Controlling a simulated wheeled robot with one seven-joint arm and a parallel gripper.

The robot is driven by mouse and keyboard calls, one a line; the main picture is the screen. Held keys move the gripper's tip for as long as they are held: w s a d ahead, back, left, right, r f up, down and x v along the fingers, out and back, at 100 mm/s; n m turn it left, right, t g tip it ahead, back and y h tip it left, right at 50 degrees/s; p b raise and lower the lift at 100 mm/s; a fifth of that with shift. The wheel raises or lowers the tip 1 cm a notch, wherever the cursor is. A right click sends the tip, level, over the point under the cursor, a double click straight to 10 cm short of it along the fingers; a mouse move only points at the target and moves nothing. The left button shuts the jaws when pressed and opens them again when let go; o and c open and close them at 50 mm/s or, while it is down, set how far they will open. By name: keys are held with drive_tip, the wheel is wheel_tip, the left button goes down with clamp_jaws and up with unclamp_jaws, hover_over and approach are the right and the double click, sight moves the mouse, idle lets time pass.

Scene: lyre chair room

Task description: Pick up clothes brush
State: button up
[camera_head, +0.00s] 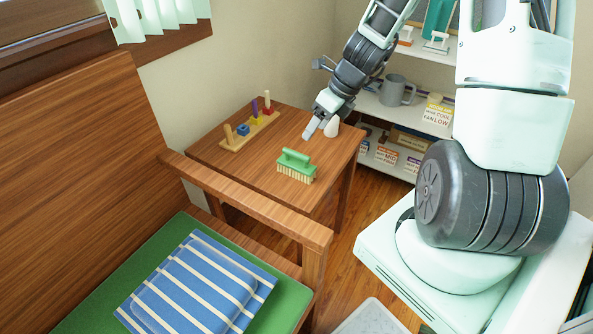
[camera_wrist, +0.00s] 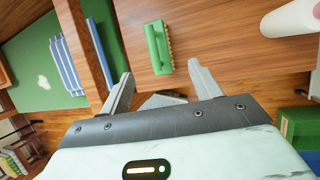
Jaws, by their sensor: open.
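The clothes brush (camera_head: 296,166) has a green back and handle with pale bristles. It sits on the small wooden table (camera_head: 240,171), near its front edge. In the wrist view the brush (camera_wrist: 159,48) lies just beyond my fingers, a little nearer the left one. My gripper (camera_head: 320,129) is over the table, behind and to the right of the brush, apart from it. In the wrist view my gripper (camera_wrist: 160,88) is open with nothing between its fingers.
A wooden peg toy (camera_head: 249,132) stands at the table's back left. A white object (camera_head: 332,127) stands beside my gripper. A bench with a wooden armrest (camera_head: 250,200) and a striped blue cushion (camera_head: 200,285) is in front. Shelves with a grey mug (camera_head: 394,90) stand behind.

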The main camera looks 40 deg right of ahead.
drive_tip(key=b, duration=0.2)
hover_over(293, 161)
drive_tip(key=s+d, duration=0.2)
drive_tip(key=d, duration=0.1)
drive_tip(key=f, duration=0.6)
drive_tip(key=shift+s+a+f, duration=0.1)
drive_tip(key=shift+a+f, duration=0.05)
drive_tip(key=shift+a, duration=0.05)
drive_tip(key=shift+a+b+x, duration=0.1)
drive_tip(key=shift+b+x, duration=0.3)
drive_tip(key=shift+x, duration=1.1)
drive_tip(key=shift+a+b+x, duration=0.15)
drive_tip(key=shift+b+x, duration=0.2)
drive_tip(key=shift+x, duration=1.2)
drive_tip(key=shift+w, duration=0.2)
drive_tip(key=c, duration=1.1)
